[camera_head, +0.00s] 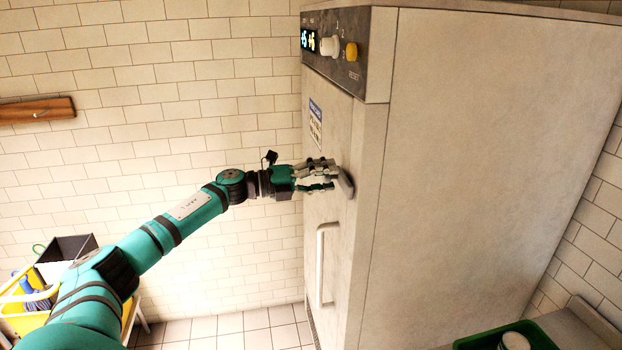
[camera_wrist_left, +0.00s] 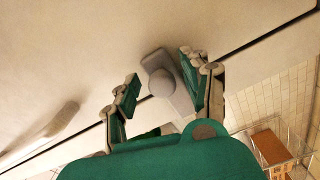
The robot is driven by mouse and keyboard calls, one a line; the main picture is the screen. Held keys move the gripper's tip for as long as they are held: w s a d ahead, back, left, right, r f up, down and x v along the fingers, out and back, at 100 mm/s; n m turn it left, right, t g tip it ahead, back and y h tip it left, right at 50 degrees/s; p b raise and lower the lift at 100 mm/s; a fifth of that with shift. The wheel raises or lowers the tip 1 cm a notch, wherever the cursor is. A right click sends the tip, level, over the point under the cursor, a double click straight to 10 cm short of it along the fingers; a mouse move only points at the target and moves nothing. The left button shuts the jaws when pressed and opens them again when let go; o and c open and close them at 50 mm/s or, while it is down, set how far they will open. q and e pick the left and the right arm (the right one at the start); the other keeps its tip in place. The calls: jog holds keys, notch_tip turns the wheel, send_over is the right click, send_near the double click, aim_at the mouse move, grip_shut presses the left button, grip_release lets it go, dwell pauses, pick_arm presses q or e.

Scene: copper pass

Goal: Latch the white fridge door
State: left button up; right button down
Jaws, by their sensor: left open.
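The white fridge (camera_head: 480,150) fills the right of the head view. Its door (camera_head: 335,215) faces left, with a pale bar handle (camera_head: 320,265) low on it. A grey latch (camera_head: 346,184) sits near the door's edge. In the wrist view the latch (camera_wrist_left: 160,80) shows as a grey plate with a round knob, lying between my left fingers. My left gripper (camera_head: 332,174) is open around the latch; I cannot tell whether a finger touches it. A dark seam (camera_wrist_left: 262,35) runs along the door's edge; the door looks nearly flush with the body. My right gripper is out of view.
A control panel (camera_head: 338,46) with white and yellow knobs is above the door. A wooden wall rack (camera_head: 38,110) and a yellow cart (camera_head: 25,322) are at left. A green crate (camera_head: 470,343) is at bottom right. The floor below the door is clear.

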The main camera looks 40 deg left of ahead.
pick_arm(q)
jog(key=v, duration=1.2)
jog(key=shift+a, duration=0.1)
jog(key=shift+w, duration=0.1)
